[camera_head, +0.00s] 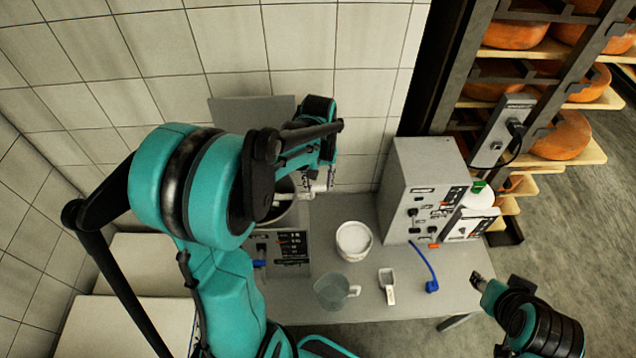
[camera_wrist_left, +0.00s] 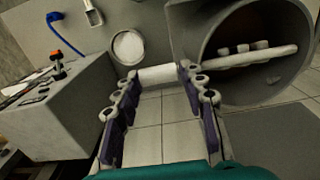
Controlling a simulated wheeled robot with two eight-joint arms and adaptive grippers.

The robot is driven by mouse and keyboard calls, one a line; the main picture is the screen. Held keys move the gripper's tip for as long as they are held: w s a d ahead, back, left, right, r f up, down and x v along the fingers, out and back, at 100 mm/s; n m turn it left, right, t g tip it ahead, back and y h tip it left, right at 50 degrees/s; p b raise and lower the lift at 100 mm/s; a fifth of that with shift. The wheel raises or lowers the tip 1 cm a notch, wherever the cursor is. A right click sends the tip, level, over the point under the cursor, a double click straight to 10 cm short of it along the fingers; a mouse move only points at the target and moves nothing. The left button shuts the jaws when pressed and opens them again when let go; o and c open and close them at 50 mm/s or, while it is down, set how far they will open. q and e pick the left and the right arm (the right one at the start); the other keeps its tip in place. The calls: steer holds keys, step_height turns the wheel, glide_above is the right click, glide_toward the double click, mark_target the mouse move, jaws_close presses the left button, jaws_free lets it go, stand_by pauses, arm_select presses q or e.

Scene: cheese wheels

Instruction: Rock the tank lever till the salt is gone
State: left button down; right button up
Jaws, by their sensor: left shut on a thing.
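The tank (camera_head: 284,217) is a grey round vessel at the wall, mostly hidden behind my left arm in the head view. Its open mouth and inner wall (camera_wrist_left: 222,78) show at the right of the wrist view. A pale bar with several knobs (camera_wrist_left: 250,54) lies across the mouth. My left gripper (camera_head: 318,188) is at the tank's right side, shut on the pale lever handle (camera_wrist_left: 158,75), which spans between its fingers. I cannot make out any salt in the tank. My right gripper (camera_head: 480,283) is off the table's right front edge; its jaw opening is unclear.
A grey control box (camera_head: 405,178) stands right of the tank. A cheese rack (camera_head: 545,100) is beyond.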

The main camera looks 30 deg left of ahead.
arm_select(q)
steer(key=w+a+b, duration=0.4)
steer(key=w+a, duration=0.2)
steer(key=w, duration=0.5)
steer(key=shift+a+f, duration=0.25)
steer(key=shift+a, duration=0.05)
steer(key=shift+w+a+f, duration=0.15)
steer(key=shift+w+f, duration=0.05)
steer(key=shift+w, duration=0.15)
steer(key=c, duration=1)
jaws_free()
steer(key=shift+c, duration=0.2)
steer(key=shift+o, duration=0.4)
steer(key=shift+w+f, duration=0.1)
steer(key=shift+w, duration=0.1)
step_height(320, 180, up, 12)
